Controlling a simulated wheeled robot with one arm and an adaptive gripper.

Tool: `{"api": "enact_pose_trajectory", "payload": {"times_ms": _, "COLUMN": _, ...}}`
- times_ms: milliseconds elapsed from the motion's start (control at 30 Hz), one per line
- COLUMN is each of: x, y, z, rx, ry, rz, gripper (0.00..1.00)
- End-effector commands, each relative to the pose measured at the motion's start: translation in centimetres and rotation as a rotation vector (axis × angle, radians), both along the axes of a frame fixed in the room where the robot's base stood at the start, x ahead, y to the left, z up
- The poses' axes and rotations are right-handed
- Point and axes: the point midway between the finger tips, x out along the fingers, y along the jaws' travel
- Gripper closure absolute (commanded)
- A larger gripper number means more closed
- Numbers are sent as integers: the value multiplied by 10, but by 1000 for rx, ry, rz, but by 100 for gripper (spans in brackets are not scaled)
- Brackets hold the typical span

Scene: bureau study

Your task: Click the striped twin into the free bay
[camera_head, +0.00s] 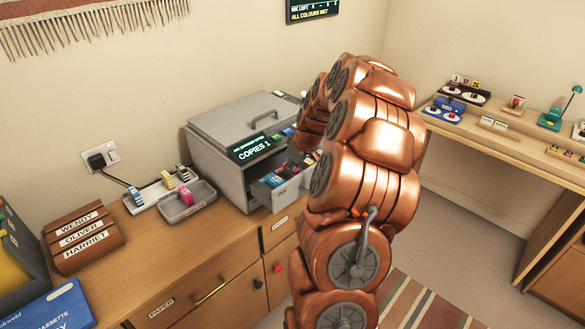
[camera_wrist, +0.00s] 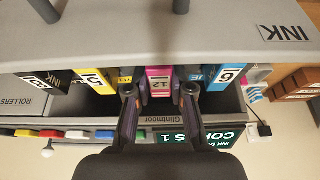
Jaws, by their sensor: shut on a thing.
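The ink drawer (camera_wrist: 290,28) of the copier stands open, its INK label upside down in the wrist view. My gripper (camera_wrist: 160,90) is shut on a magenta cartridge (camera_wrist: 159,74) with a white label reading 12. The cartridge is between a yellow one (camera_wrist: 97,80) and a blue one (camera_wrist: 225,76) in the drawer row. I cannot tell whether it is fully seated or has stripes. A black cartridge (camera_wrist: 53,79) is farther left. In the head view the drawer (camera_head: 286,194) shows, but my arm mostly hides the gripper. Another pink cartridge (camera_head: 187,197) lies in a grey tray (camera_head: 203,204).
The copier (camera_head: 235,118) has a COPIES 1 display (camera_head: 250,147). Wooden name blocks (camera_head: 83,238) and a blue cassette box (camera_head: 50,308) are at left. The front of the desk (camera_head: 195,248) is clear.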

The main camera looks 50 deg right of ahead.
Motion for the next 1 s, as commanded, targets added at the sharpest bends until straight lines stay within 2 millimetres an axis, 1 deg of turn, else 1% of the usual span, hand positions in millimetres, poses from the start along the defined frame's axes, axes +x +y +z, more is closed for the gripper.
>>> {"api": "enact_pose_trajectory", "payload": {"times_ms": 433, "x": 0, "y": 0, "z": -4, "rx": 0, "ry": 0, "rz": 0, "gripper": 100}}
{"api": "enact_pose_trajectory", "payload": {"times_ms": 467, "x": 0, "y": 0, "z": -3, "rx": 0, "ry": 0, "rz": 0, "gripper": 77}}
{"api": "enact_pose_trajectory", "payload": {"times_ms": 733, "x": 0, "y": 0, "z": -4, "rx": 0, "ry": 0, "rz": 0, "gripper": 49}}
{"api": "enact_pose_trajectory", "payload": {"times_ms": 1000, "x": 0, "y": 0, "z": -3, "rx": 0, "ry": 0, "rz": 0, "gripper": 49}}
